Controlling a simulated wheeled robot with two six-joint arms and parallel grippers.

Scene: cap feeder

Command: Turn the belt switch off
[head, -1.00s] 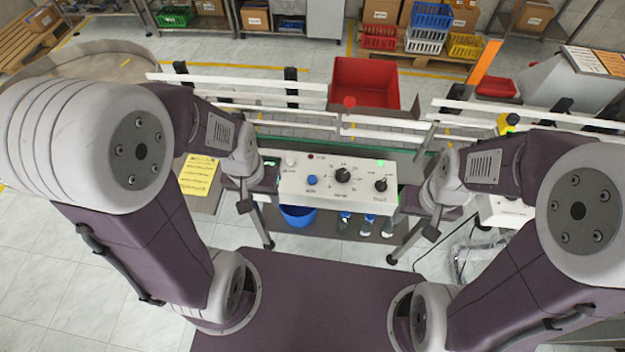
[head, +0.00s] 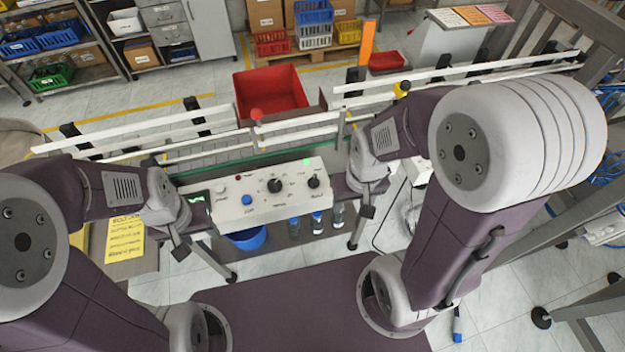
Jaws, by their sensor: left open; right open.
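The white control panel (head: 262,208) stands in front of the conveyor, in the middle of the head view. It carries a large black knob (head: 275,185), a smaller black knob (head: 314,182) at its right end, a blue button (head: 247,199) and a pale button (head: 221,190). A green lamp (head: 307,161) glows above the smaller knob; a dark red lamp (head: 238,178) sits at the upper left. The labels are too small to read. My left gripper (head: 180,252) is open, left of the panel. My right gripper (head: 367,211) is open, right of the panel. Neither touches a control.
The conveyor with white rails (head: 190,130) runs behind the panel. A red bin (head: 270,92) stands beyond it. A blue bucket (head: 247,238) and several small bottles (head: 316,222) are below the panel. A yellow note (head: 125,240) lies at the left.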

